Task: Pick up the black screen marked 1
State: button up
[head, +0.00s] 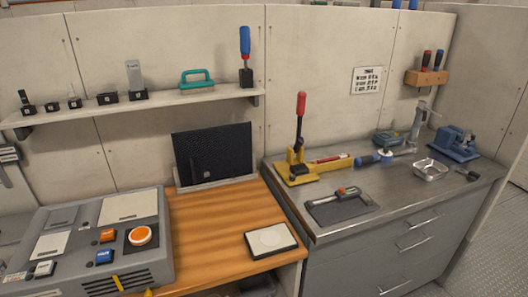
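A black rectangular screen (222,147) stands upright, leaning slightly back, at the rear of the wooden desk against the wall. It rests in a pale low stand (216,184). A small dark tag shows on its lower part, but I cannot read a number on it. My gripper is not in view.
A grey console (62,278) with buttons fills the desk's left. A white-topped pad (271,241) lies front right. A wall shelf (150,106) with small tools hangs above. A yellow lever press (297,165) stands on the metal bench (370,225). The wood before the screen is clear.

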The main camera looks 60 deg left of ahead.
aim_at(224, 152)
jog(key=u, duration=2.9)
jog(key=i, duration=1.25)
jog(key=u, duration=0.35)
